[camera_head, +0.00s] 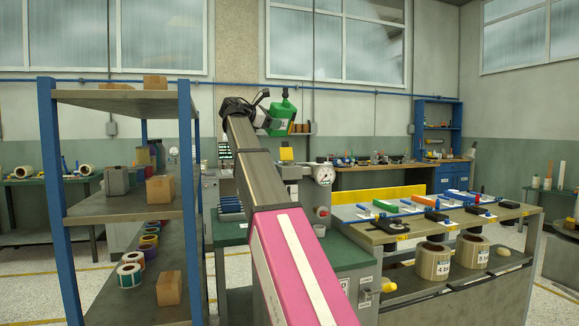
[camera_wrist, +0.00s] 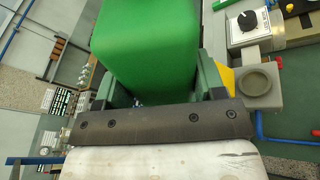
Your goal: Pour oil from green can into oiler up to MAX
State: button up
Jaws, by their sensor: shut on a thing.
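The green can (camera_head: 283,117) is held up in the air by my gripper (camera_head: 264,118), near the back wall in the head view. It looks slightly tilted there, and its label is only partly readable. In the wrist view the green can (camera_wrist: 146,45) fills the upper middle, between the fingers of my gripper (camera_wrist: 160,90). Its spout and the oil are not visible. A grey block with a round cup (camera_wrist: 257,82) is right of the can in the wrist view, apart from it. I cannot tell whether this is the oiler, and no MAX mark is readable.
A white dial (camera_head: 324,173) stands on the machine below the can; it also shows in the wrist view (camera_wrist: 247,20). A blue-post shelf (camera_head: 115,97) with boxes and rolls is at left. A bench (camera_head: 440,225) with tools and large rolls is at right.

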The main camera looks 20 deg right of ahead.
aim_at(268, 129)
jog(key=shift+w+a+f+m+t+p, duration=0.15)
jog(key=shift+w+f+m+p, duration=0.15)
jog(key=shift+f+m, duration=0.45)
jog(key=shift+w+d+f+m+t+p, duration=0.2)
jog(key=shift+f+m, duration=0.35)
jog(key=shift+f, duration=0.4)
dwell(2.6)
jog(key=shift+w+a+f+m+t, duration=0.15)
jog(key=shift+m+t, duration=0.05)
jog(key=shift+m, duration=0.35)
jog(key=shift+w+a+f+m+t, duration=0.1)
jog(key=shift+w+m+t, duration=0.05)
jog(key=shift+m, duration=0.4)
dwell(2.6)
